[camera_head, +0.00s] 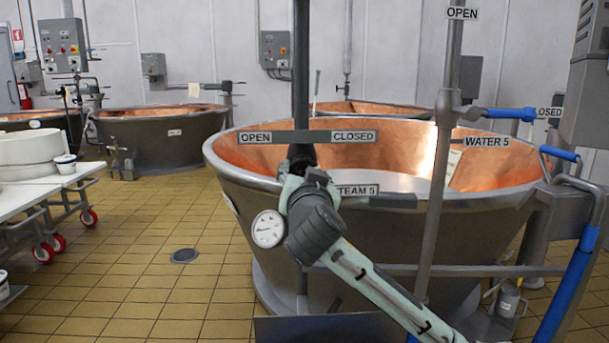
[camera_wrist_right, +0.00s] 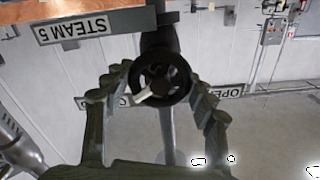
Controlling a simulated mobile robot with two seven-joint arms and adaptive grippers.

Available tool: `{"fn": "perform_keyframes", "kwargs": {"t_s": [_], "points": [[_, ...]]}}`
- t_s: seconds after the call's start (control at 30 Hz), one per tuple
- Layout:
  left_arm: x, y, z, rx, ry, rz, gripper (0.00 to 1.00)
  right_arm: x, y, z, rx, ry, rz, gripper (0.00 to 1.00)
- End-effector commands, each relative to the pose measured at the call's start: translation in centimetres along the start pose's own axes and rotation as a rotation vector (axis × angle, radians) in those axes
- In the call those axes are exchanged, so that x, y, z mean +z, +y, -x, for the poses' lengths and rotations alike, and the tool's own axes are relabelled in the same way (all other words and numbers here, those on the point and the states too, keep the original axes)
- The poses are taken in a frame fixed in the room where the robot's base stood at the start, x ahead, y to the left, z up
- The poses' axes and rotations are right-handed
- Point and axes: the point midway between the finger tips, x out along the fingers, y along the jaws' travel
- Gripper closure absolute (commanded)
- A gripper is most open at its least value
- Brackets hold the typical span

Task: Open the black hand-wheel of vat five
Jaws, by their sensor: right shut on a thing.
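The black hand-wheel (camera_wrist_right: 163,80) is in the middle of the right wrist view, on the vertical steam pipe by the STEAM 5 sign (camera_wrist_right: 92,25). My right gripper (camera_wrist_right: 160,88) is shut on the wheel, with one finger on each side of its rim. In the head view, my right gripper (camera_head: 302,172) is at the pipe in front of vat five (camera_head: 370,230), a copper-lined vat. There the wheel is mostly hidden behind my gripper and wrist. A bar with OPEN and CLOSED labels (camera_head: 308,137) is just above. My left gripper is not in view.
A round gauge (camera_head: 268,229) is close to the left of my right wrist. A vertical pipe (camera_head: 438,170) and blue-handled WATER 5 pipework (camera_head: 510,114) stand to the right. A white table (camera_head: 45,190) on red casters is at left. Tiled floor (camera_head: 150,270) is clear between.

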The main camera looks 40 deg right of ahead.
Motion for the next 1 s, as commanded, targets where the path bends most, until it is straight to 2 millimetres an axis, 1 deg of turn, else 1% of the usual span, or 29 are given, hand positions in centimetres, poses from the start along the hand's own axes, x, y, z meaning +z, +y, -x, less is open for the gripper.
{"fn": "perform_keyframes", "kwargs": {"t_s": [0.03, 0.07, 0.1, 0.33, 0.43, 0.5, 0.63, 0.83, 0.97, 1.0], "points": [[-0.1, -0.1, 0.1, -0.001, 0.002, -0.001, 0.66, 0.0, 0.0, 0.0, 0.001, 0.0, 0.0, 0.68], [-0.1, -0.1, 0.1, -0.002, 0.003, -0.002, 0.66, 0.0, 0.0, 0.0, 0.001, 0.0, 0.0, 0.72], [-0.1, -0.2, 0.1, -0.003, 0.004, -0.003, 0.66, 0.0, 0.0, 0.0, 0.001, 0.0, 0.0, 0.72], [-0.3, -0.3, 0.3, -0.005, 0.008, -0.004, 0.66, 0.0, 0.0, 0.0, 0.001, -0.001, 0.027, 0.72], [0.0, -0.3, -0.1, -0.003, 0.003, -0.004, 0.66, 0.0, 0.0, 0.0, 0.001, -0.003, 0.063, 0.72], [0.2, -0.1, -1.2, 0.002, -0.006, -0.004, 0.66, -0.1, 0.0, 0.0, 0.002, -0.003, 0.1, 0.72], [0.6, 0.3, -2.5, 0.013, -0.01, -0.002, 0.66, -0.1, 0.0, 0.0, 0.003, -0.004, 0.193, 0.72], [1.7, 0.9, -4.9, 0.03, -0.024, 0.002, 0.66, -0.1, -0.1, 0.0, 0.002, -0.005, 0.375, 0.72], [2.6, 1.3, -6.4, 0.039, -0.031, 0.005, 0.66, -0.1, -0.1, 0.0, 0.002, -0.005, 0.499, 0.72], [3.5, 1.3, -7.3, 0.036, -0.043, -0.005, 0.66, -0.1, -0.1, 0.0, 0.002, -0.004, 0.537, 0.72]]}}
